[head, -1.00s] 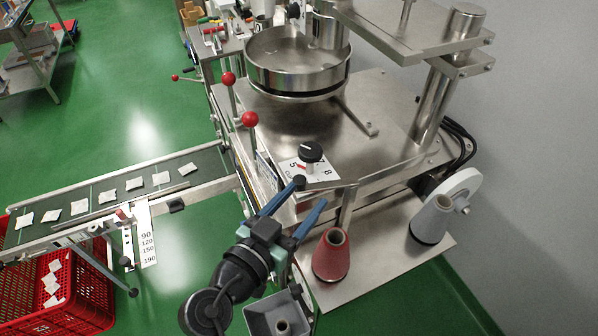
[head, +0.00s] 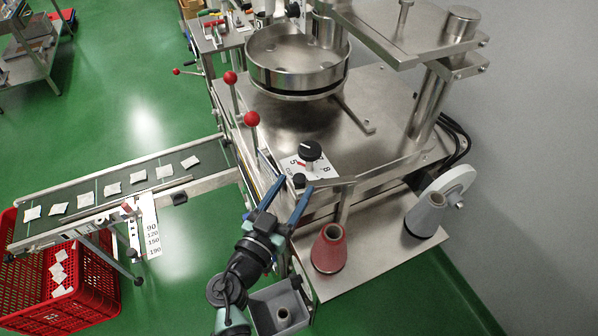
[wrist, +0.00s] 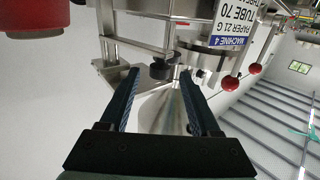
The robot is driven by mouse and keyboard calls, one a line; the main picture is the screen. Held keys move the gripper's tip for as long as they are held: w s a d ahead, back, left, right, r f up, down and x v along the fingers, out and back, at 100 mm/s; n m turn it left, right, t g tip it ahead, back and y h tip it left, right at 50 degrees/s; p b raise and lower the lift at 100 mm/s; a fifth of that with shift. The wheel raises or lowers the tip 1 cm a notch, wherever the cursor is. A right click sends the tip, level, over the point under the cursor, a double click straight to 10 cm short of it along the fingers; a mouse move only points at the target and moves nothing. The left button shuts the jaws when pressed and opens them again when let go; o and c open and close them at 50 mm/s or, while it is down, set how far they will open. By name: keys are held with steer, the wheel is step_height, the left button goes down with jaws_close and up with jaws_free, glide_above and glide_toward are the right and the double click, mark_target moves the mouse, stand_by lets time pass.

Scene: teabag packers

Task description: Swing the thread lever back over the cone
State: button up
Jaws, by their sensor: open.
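The thread lever looks like a thin metal bar along the machine's front edge, with a black knob (head: 299,180) at its left end; its exact run is hard to make out. The knob also shows in the wrist view (wrist: 161,69). My gripper (head: 296,184) is open, its blue fingertips on either side of the knob; contact cannot be told. The fingers also show in the wrist view (wrist: 160,73). A red cone (head: 329,250) stands upright on the low plate, right of and below the knob. A grey cone (head: 424,215) stands farther right.
A black dial knob (head: 310,151) sits on a numbered plate just above the lever knob. Two red-ball levers (head: 251,118) stand to the left. A conveyor (head: 120,185) with teabags runs left above a red crate (head: 70,290). A grey box (head: 280,308) is below my gripper.

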mark_target(296, 185)
steer(key=shift+p+x, duration=0.35)
steer(key=shift+x, duration=1.35)
steer(key=shift+s, duration=0.1)
jaws_close()
